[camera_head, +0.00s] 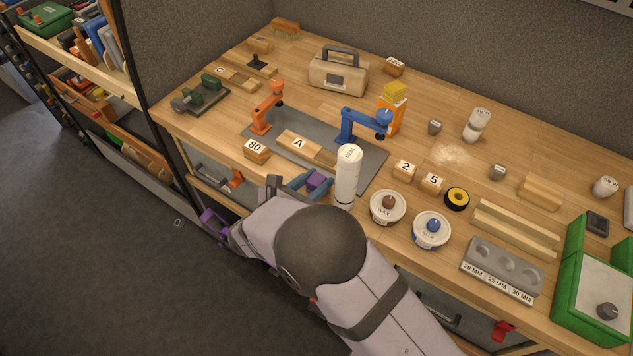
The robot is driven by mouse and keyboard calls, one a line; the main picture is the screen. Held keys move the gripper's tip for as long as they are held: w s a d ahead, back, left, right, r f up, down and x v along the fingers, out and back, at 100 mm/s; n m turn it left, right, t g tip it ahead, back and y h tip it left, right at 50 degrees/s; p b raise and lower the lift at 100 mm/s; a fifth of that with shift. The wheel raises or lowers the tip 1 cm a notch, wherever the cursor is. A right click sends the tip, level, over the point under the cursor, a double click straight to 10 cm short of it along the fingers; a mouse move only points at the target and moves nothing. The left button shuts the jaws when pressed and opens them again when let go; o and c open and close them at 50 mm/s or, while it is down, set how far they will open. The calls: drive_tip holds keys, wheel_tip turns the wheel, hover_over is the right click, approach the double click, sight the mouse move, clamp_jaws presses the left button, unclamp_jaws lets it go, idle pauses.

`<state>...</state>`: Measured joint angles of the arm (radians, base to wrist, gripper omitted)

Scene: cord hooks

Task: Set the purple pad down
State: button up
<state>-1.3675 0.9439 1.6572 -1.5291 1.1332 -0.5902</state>
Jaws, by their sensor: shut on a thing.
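My arm reaches in from the lower right and hides the bench edge below the pad. I cannot tell whether the pad touches the bench top or is held above it.
A white bottle (347,176) stands close right of the pad. Behind are a grey mat (366,172), a block marked A (299,142) and an orange clamp (268,107). A block marked 80 (256,150) is left; a wax tin (387,208) is right.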

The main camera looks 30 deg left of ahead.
sight(316, 179)
drive_tip(key=shift+r, duration=0.15)
wheel_tip(316, 179, up, 10)
drive_tip(key=b, duration=0.2)
drive_tip(key=shift+b, duration=0.3)
